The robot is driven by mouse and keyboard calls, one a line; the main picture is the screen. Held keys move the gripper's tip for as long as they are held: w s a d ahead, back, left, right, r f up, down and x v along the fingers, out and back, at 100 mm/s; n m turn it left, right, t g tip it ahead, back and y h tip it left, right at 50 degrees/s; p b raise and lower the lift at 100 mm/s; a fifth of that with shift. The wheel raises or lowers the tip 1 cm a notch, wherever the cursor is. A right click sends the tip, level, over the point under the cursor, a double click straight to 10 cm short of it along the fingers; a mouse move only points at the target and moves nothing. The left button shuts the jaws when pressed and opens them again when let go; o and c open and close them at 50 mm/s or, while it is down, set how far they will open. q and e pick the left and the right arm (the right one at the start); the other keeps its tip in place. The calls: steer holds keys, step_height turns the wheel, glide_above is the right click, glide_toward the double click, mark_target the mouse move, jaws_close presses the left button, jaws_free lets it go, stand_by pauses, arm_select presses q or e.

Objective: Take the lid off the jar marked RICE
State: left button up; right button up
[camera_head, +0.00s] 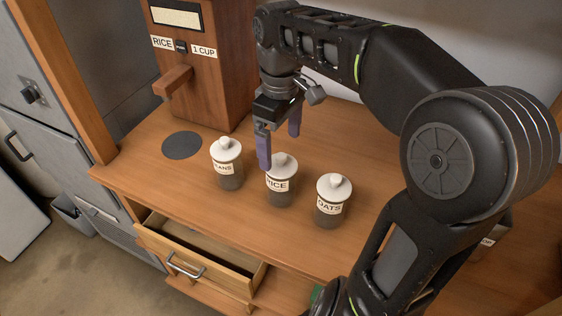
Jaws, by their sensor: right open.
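The jar marked RICE (279,195) stands upright on the wooden counter, in the middle of a row of three jars. Its white lid (283,164) with a round knob is on it. My right gripper (279,150) is open above and slightly behind the lid, with one purple finger in front at the left and the other farther back at the right. The near finger overlaps the lid's left edge in the picture; I cannot tell whether it touches. No lid is between the fingers. My left gripper is not in view.
A jar whose label is partly readable as "ANS" (228,176) stands left, and the OATS jar (330,211) stands close on the right. A wooden RICE dispenser (212,75) is behind, near a dark round disc (182,145). An open drawer (200,249) juts out below the counter front.

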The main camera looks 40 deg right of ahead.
mark_target(281, 155)
step_height(281, 155, down, 4)
steer(key=shift+f+p, duration=0.1)
steer(key=shift+p, duration=0.2)
stand_by(0.4)
steer(key=c, duration=1.4)
steer(key=shift+r, duration=0.2)
steer(key=shift+c, duration=0.2)
